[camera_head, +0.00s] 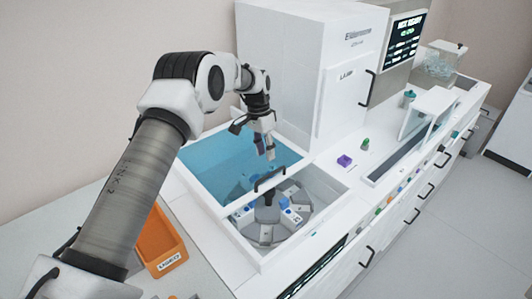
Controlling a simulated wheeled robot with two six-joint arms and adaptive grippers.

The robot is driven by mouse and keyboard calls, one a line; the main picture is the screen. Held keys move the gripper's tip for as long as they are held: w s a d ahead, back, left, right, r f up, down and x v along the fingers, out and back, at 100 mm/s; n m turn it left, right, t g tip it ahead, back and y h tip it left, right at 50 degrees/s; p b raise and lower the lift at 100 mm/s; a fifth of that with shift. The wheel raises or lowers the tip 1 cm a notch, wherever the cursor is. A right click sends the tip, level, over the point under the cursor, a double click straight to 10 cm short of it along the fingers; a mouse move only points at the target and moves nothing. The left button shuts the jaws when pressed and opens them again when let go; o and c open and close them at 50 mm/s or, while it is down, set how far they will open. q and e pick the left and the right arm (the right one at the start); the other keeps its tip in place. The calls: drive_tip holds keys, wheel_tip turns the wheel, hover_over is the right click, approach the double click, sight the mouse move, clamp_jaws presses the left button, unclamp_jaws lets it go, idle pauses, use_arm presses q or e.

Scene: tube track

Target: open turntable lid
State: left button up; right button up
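The turntable lid (215,150) is a blue see-through panel over the far part of a white-framed well. A black bar handle (270,180) sits along its near edge. The turntable (264,232), a grey segmented wheel with a dark hub and blue-and-white pieces, shows uncovered in the near part of the well. My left gripper (265,152) points down above the lid, a little beyond and above the handle, apart from it. Its fingers show a narrow gap with nothing between them. My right gripper is not in view.
An orange bin (160,243) stands left of the well. A tall white cabinet (302,65) rises behind it. Purple (344,161) and green (365,144) small pieces sit on the white counter to the right. A clear raised cover (428,113) stands farther right.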

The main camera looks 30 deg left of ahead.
use_arm(q)
drive_tip(key=shift+a+r+p, duration=0.15)
drive_tip(key=shift+r+p, duration=0.25)
drive_tip(key=shift+r, duration=0.35)
drive_tip(key=shift+a+r+p, duration=0.1)
drive_tip(key=shift+r+p, duration=0.3)
drive_tip(key=shift+r, duration=0.35)
wheel_tip(320, 180, up, 12)
drive_tip(key=w+a, duration=0.1)
drive_tip(key=a, duration=0.1)
drive_tip(key=shift+f, duration=0.15)
drive_tip(key=shift+w+a, duration=0.1)
drive_tip(key=shift+a, duration=0.05)
